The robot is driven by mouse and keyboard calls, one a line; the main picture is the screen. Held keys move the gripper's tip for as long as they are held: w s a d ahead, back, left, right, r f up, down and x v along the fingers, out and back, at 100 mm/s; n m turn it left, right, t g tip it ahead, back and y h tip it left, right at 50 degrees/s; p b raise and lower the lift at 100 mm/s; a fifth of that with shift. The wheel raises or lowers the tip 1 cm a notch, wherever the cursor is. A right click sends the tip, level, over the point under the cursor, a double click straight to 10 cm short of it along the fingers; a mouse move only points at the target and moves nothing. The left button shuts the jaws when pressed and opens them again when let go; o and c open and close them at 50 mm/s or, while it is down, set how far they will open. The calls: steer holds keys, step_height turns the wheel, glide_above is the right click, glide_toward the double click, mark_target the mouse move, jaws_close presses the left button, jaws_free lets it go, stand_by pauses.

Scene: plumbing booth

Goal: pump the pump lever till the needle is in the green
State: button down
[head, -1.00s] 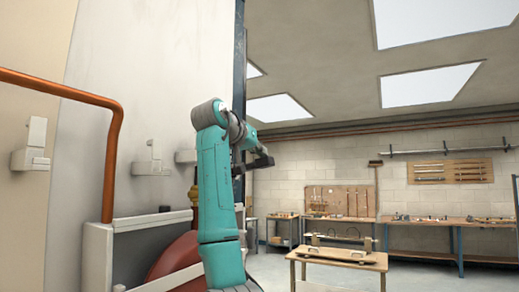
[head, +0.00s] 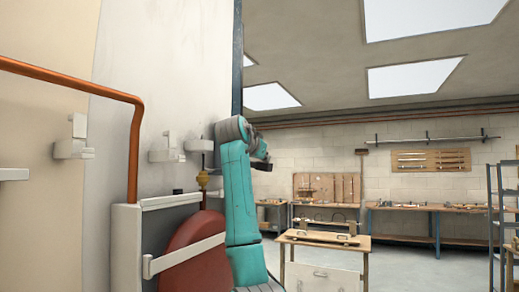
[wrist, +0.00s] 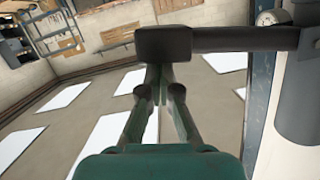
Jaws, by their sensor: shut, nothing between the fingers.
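In the wrist view my gripper (wrist: 160,84) is shut, with its fingers close together and nothing seen between them. A dark bar with a blocky end (wrist: 258,40), which looks like the pump lever, crosses in front of the fingertips; I cannot tell whether they touch it. The bar runs right to a grey cylinder (wrist: 300,105). A round white dial (wrist: 268,18), probably the gauge, is partly visible at the top right; its needle cannot be read. In the head view my arm hides most of this area, and my gripper (head: 262,165) shows small and dark.
A red round vessel (head: 190,245) stands behind a white rail, low left. A copper pipe (head: 135,150) and wall brackets (head: 166,146) are on the pale panel. A small wooden bench (head: 325,242) stands right, with open floor beyond it and a blue rack (head: 505,220) at the edge.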

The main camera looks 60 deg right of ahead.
mark_target(263, 167)
steer(key=shift+w+f+m+t, duration=0.1)
steer(key=shift+f+m+t, duration=0.2)
steer(key=shift+f, duration=0.55)
steer(key=shift+a+f, duration=0.1)
steer(key=shift+f, duration=0.5)
steer(key=shift+w+f, duration=0.1)
steer(key=shift+f, duration=0.1)
steer(key=s+a+r, duration=0.3)
steer(key=a+r, duration=0.3)
steer(key=a, duration=0.3)
steer(key=shift+s+a+r, duration=0.15)
steer(key=shift+a+r, duration=0.15)
steer(key=shift+r, duration=0.1)
stand_by(0.4)
